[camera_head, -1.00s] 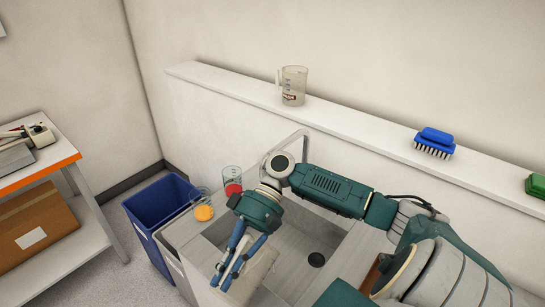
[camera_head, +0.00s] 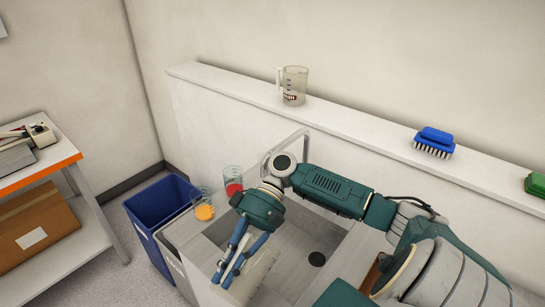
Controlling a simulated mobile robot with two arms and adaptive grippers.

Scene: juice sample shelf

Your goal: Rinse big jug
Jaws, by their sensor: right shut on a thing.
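My right gripper (camera_head: 231,277) hangs at the left front of the sink (camera_head: 290,262). It is shut on a pale see-through thing (camera_head: 262,266) that looks like a jug, tilted over the basin. The blue fingers and the low contrast hide much of its shape. A clear measuring jug (camera_head: 293,86) with a handle and a red mark stands upright on the ledge behind the sink. I cannot tell from its looks which one is the big jug. The faucet (camera_head: 303,138) rises behind my right wrist, partly hidden by it. My left gripper is not in view.
A clear vessel with red contents (camera_head: 233,180) and one with orange contents (camera_head: 204,211) stand at the sink's back left. A blue bin (camera_head: 155,220) is left of the sink. A blue brush (camera_head: 434,141) lies on the ledge (camera_head: 350,119).

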